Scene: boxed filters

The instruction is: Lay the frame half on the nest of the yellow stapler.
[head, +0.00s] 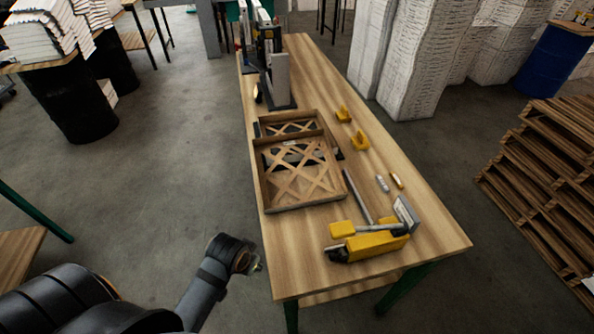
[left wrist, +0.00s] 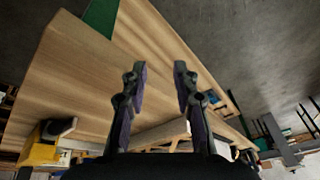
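A wooden frame half (head: 300,170) with a crossed lattice lies on the table left of centre. A second lattice piece (head: 290,126) shows along its far side; I cannot tell whether they are joined. The yellow stapler (head: 376,243) stands at the near right of the table, with a grey plate (head: 407,213) at its right end. Its nest cannot be made out clearly. It also shows at the lower left of the left wrist view (left wrist: 40,150). My left gripper (head: 252,264) is beside the table's near left edge, short of the frame. Its fingers (left wrist: 160,72) are apart and empty. My right gripper is out of view.
The table (head: 300,255) has bare wood at its near left. Two yellow blocks (head: 359,139) and small cylinders (head: 382,184) lie right of the frame. A dark upright machine (head: 268,65) stands at the far end. Pallets (head: 545,165) are stacked at right.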

